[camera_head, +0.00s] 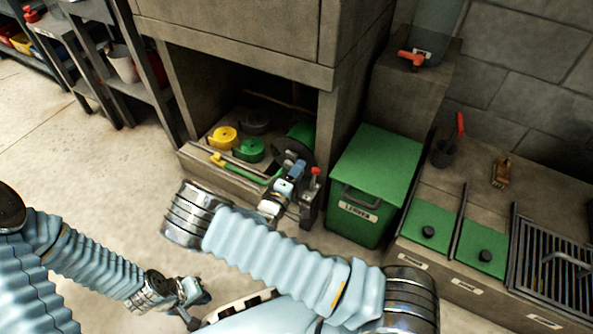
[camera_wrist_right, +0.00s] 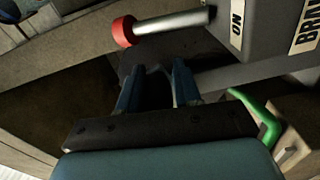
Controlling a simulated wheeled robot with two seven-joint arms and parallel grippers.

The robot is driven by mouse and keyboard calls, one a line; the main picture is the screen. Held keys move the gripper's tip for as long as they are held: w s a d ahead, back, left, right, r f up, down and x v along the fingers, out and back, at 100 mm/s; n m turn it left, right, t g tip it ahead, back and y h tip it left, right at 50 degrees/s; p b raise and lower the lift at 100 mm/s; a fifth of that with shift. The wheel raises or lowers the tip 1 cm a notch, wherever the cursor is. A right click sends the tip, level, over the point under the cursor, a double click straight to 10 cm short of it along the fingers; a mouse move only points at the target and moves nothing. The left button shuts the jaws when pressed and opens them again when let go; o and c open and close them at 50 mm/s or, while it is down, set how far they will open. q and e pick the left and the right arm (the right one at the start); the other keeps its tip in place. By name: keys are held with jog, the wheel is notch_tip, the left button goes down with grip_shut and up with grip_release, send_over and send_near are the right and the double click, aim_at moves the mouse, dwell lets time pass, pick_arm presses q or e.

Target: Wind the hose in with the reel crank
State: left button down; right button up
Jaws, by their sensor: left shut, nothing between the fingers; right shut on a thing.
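The hose reel (camera_head: 293,150) is a dark disc with green hose (camera_head: 300,131) behind it, in the open bay under the counter. A green length of hose (camera_head: 250,174) with a yellow end (camera_head: 217,158) lies along the bay's front ledge; green also shows in the right wrist view (camera_wrist_right: 262,115). My right gripper (camera_head: 294,172) is at the reel's front. In the wrist view its blue fingers (camera_wrist_right: 158,80) are shut on the crank's grip, mostly hidden between them. My left gripper (camera_head: 196,305) is shut and empty, low over the floor.
A red-knobbed brake lever (camera_head: 315,173) stands just right of my right gripper; its red knob (camera_wrist_right: 123,32) is close in the wrist view. A green lidded bin (camera_head: 376,165) stands to the right.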

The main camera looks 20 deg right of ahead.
jog(key=shift+w+a+m, duration=0.2)
jog(key=shift+m, duration=0.3)
jog(key=shift+r, duration=0.1)
jog(key=o, duration=0.9)
jog(key=shift+s, duration=0.1)
jog(key=shift+d, duration=0.1)
jog(key=shift+s, duration=0.1)
jog(key=p+v, duration=0.1)
jog(key=v, duration=1.2)
jog(key=shift+s+a, duration=0.2)
jog(key=shift+a, duration=0.1)
